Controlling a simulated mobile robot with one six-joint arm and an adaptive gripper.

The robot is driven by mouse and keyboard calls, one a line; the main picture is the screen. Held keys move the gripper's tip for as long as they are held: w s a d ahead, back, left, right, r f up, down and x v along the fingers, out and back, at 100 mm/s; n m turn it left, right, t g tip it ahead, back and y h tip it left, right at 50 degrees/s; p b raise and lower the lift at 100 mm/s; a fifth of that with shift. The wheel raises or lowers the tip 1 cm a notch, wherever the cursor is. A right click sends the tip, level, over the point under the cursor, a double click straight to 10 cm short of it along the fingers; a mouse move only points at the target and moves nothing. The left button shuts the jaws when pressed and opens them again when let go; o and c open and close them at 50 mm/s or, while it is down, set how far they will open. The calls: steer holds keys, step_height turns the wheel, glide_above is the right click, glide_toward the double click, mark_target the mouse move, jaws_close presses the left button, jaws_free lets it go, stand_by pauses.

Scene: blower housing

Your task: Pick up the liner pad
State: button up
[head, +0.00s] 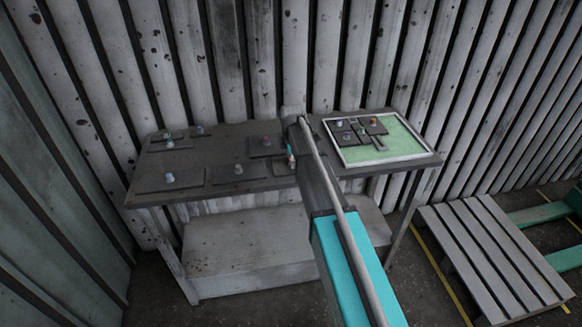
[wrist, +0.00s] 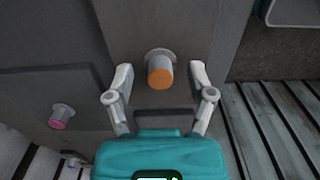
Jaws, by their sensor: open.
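My gripper (wrist: 160,82) is open in the wrist view, with one finger on each side of an orange-topped round knob (wrist: 160,72). The knob stands on a flat dark grey plate (wrist: 125,30), and I see no grip on it. I cannot tell from the pictures which of the plates is the liner pad. In the head view my gripper (head: 291,158) is over the middle of the table and partly hidden by my arm. The plate under it is mostly hidden there.
Several dark plates with knobs lie on the grey table (head: 222,136); a pink-knobbed one (wrist: 62,115) is left in the wrist view. A green tray (head: 408,140) with dark pieces stands on the table's right end. A ribbed wall is behind; a slatted pallet (head: 490,255) is at right.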

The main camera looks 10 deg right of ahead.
jaws_close()
stand_by(0.3)
steer(key=shift+r, duration=0.2)
steer(key=shift+r+p, duration=0.75)
steer(key=shift+p, duration=0.2)
steer(key=s+d+r+p, duration=0.2)
steer(key=s+r+p, duration=0.9)
steer(key=s, duration=0.2)
steer(key=shift+s+d, duration=0.15)
steer(key=shift+s, duration=0.25)
steer(key=shift+r, duration=0.2)
steer(key=shift+r+p, duration=2.35)
steer(key=shift+p, duration=0.25)
